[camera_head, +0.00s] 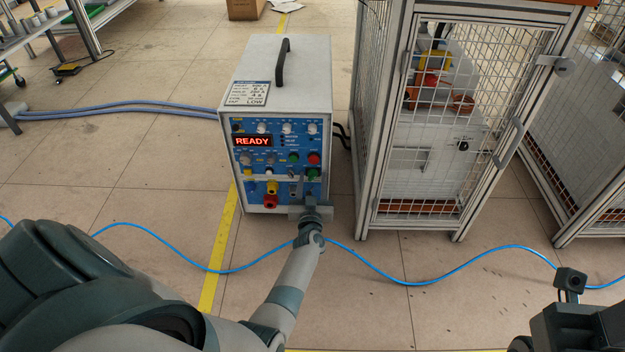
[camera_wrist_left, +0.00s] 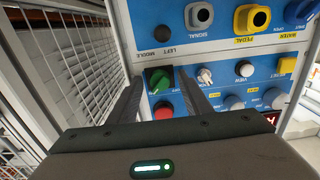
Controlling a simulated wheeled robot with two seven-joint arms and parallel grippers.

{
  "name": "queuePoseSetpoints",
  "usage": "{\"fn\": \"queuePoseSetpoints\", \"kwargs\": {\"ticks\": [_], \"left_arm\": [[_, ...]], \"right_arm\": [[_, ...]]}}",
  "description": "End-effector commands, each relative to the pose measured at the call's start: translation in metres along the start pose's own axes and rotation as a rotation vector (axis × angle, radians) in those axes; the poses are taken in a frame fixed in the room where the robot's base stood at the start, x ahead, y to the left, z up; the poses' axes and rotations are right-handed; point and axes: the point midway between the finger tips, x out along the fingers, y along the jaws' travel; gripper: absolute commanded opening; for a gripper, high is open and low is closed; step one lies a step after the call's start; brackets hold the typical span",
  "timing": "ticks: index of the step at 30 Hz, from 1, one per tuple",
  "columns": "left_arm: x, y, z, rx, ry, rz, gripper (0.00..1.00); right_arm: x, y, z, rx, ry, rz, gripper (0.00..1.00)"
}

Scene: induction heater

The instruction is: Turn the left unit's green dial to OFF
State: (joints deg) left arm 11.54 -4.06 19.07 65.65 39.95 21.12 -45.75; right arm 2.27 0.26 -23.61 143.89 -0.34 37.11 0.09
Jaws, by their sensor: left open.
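The unit (camera_head: 275,75) is a grey box with a blue front panel and a red READY display. Its green dial (camera_head: 312,174) sits low on the panel's right side, partly hidden by my gripper in the head view. The wrist view shows the panel upside down, with the green dial (camera_wrist_left: 158,80) above a red button (camera_wrist_left: 163,110). My left gripper (camera_head: 306,190) is open at the panel. In the wrist view its two fingers (camera_wrist_left: 160,72) lie either side of the green dial; I cannot tell if they touch it. My right gripper (camera_head: 570,285) shows only partly at the lower right.
Other knobs, sockets and small switches (camera_wrist_left: 205,76) crowd the panel near the fingers. A mesh cage (camera_head: 362,130) stands close on the unit's right. A blue hose (camera_head: 440,281) crosses the floor in front. The floor left of the unit is mostly clear.

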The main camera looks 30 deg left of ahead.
Motion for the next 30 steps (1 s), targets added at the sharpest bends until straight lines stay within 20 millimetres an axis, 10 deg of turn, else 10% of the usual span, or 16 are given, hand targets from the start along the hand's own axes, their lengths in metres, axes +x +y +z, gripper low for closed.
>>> {"fn": "queuePoseSetpoints", "kwargs": {"ticks": [3,9,30], "left_arm": [[0.0000,0.0000,-0.0001,0.000,0.000,0.000,0.45],[0.0000,0.0000,0.0000,0.000,0.000,0.000,0.04],[-0.0002,0.0001,-0.0005,-0.204,0.000,0.000,0.04]], "right_arm": [[-0.0009,-0.0001,0.0002,0.000,-0.003,-0.001,0.31],[-0.0028,0.0001,0.0008,0.000,-0.010,0.001,0.31],[-0.0021,0.0021,-0.0009,-0.007,-0.013,0.002,0.31]]}}
